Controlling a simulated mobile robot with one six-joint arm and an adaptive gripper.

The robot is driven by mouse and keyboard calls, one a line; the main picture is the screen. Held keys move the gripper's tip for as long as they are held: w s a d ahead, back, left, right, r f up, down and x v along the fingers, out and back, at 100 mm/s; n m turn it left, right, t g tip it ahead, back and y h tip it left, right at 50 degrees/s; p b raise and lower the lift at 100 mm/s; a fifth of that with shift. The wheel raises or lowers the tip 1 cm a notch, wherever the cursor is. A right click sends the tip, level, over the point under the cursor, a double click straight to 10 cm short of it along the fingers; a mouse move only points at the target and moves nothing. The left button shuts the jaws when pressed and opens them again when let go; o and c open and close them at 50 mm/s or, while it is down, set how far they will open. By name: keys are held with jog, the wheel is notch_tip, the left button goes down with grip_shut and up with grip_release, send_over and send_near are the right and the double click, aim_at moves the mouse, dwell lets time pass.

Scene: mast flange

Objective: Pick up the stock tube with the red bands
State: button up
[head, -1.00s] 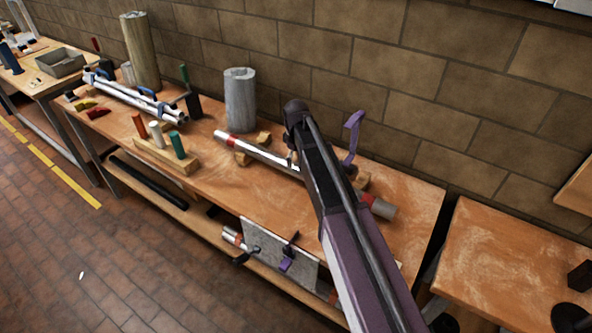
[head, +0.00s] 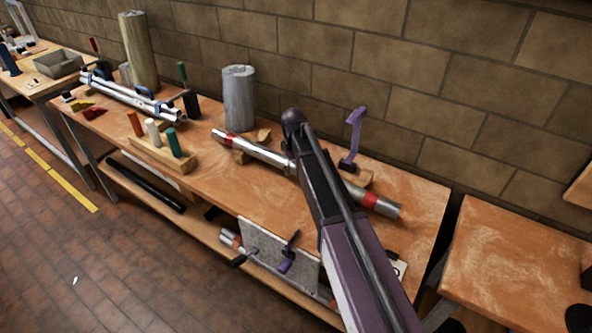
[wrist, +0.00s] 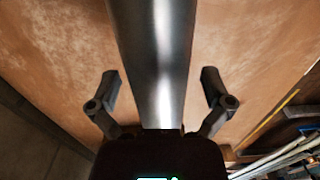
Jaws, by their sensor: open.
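The stock tube with the red bands (head: 262,153) is a silvery tube with a red band near each end. It lies across wooden support blocks on the bench, and my arm hides part of its middle in the head view. In the wrist view the bare metal tube (wrist: 152,50) runs lengthwise between the two fingers of my gripper (wrist: 157,88). The fingers are spread, with a visible gap on each side of the tube. In the head view my arm hides most of the gripper.
A grey cylinder (head: 239,98) stands behind the tube, and a purple clamp (head: 354,135) rises right of my arm. A rack of coloured pegs (head: 160,155) is at left. Another red-banded tube (head: 229,239) lies below, partly behind a grey plate (head: 275,250).

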aim_at(294, 162)
jog(key=shift+c, duration=0.2)
dwell(0.3)
jog(key=c, duration=1.3)
jog(key=shift+r, duration=0.15)
notch_tip(294, 162, up, 4)
jog(key=p, duration=0.4)
jog(key=s, duration=1)
jog(key=s+p, duration=0.1)
jog(key=s, duration=0.5)
jog(key=shift+a+r, duration=0.2)
jog(key=shift+r, duration=0.2)
